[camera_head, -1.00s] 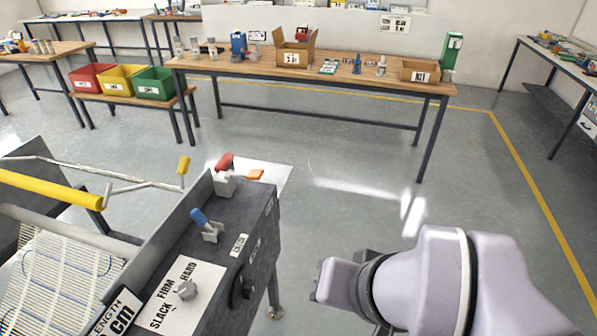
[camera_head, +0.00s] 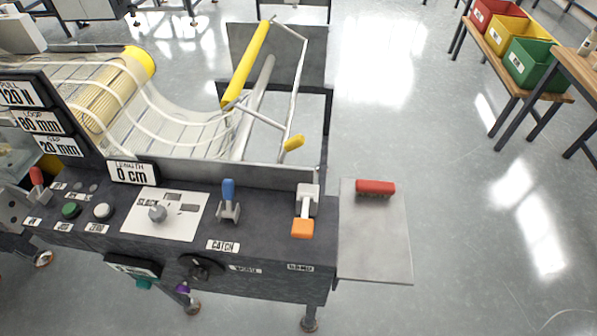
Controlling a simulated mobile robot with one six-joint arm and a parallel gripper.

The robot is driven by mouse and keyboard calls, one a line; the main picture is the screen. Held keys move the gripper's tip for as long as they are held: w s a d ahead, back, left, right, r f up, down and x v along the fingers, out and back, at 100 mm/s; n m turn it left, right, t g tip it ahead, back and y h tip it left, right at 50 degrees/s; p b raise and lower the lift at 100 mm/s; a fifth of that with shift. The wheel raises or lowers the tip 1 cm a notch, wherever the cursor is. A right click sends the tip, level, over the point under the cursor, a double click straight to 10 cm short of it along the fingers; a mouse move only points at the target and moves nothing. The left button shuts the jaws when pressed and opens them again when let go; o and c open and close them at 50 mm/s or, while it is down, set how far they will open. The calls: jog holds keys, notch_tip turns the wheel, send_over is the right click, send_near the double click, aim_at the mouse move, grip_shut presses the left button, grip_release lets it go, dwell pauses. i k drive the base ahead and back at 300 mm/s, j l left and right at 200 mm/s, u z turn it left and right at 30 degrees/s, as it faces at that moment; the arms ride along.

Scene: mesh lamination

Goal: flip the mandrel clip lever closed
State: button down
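The laminating machine (camera_head: 262,250) fills the left and middle of the head view. At its panel's right end is a white clamp-like fitting (camera_head: 307,192) with an orange-tipped lever (camera_head: 303,229) pointing toward the front edge. A blue-handled lever (camera_head: 228,190) stands upright behind the CATCH label. None of these has a readable mandrel clip label, so I cannot tell which is that lever. My gripper is not in view.
Floor to the right is clear up to the bench with coloured bins (camera_head: 530,64).

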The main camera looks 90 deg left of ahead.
aim_at(228, 185)
jog(key=i+j+u, duration=0.15)
jog(key=i+u, duration=0.8)
jog(key=i+l+u, duration=0.3)
jog(key=i+u, duration=0.2)
jog(key=i+l+u, duration=0.5)
jog(key=i+j+u, duration=0.25)
jog(key=u, duration=0.2)
jog(key=i+j+u, duration=0.15)
jog(key=i+u, duration=0.95)
jog(key=u, duration=0.15)
jog(key=i+l+u, duration=0.2)
jog(key=u, duration=0.25)
jog(key=i+l+u, duration=0.4)
jog(key=i+j+u, duration=0.2)
jog(key=u, duration=0.2)
jog(key=i+j+u, duration=0.1)
jog(key=i+u, duration=0.65)
jog(key=i+l+u, duration=0.15)
jog(key=i+u, duration=0.25)
